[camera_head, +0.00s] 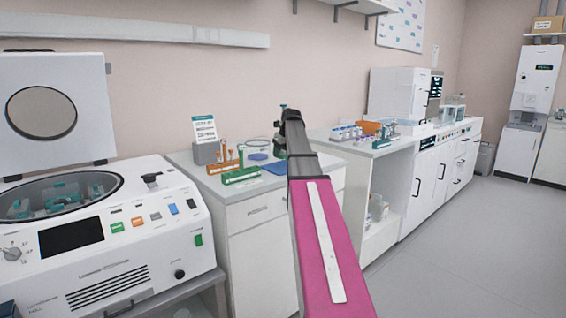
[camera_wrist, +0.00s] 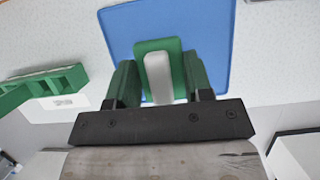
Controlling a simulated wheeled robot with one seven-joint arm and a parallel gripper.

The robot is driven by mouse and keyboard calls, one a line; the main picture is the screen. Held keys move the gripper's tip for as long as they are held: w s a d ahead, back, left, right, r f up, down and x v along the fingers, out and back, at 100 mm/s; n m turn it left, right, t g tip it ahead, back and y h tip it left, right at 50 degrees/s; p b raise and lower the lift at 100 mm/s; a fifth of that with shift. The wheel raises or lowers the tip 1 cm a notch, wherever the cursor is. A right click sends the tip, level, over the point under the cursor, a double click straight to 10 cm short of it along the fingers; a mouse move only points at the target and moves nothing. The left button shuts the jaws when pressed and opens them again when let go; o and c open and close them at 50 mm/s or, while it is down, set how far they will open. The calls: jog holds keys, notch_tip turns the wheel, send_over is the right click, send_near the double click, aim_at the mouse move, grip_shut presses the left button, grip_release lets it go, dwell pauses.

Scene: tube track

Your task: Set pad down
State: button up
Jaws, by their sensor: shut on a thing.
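My gripper (camera_wrist: 160,78) is shut on a small green pad (camera_wrist: 143,46) with a light grey raised bar (camera_wrist: 158,75); the bar lies between the two dark green fingers. The pad is over a blue mat (camera_wrist: 200,25) on the white counter; I cannot tell whether it touches the mat. In the head view, the blue mat (camera_head: 274,168) shows at the counter's edge, partly hidden by my arm. My gripper (camera_head: 281,145) is small there at the far end of the arm, and the pad cannot be made out.
A green rack (camera_head: 240,175) and orange rack (camera_head: 224,166) stand left of the mat; the green rack also shows in the wrist view (camera_wrist: 42,85). An open-lidded centrifuge (camera_head: 110,235) is at left. Floor at right is clear.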

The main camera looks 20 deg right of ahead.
aim_at(283, 167)
jog(key=shift+d+f, duration=0.35)
jog(key=shift+d, duration=0.1)
jog(key=shift+f, duration=1.95)
jog(key=o, duration=0.9)
jog(key=shift+f, duration=0.1)
jog(key=v, duration=1.2)
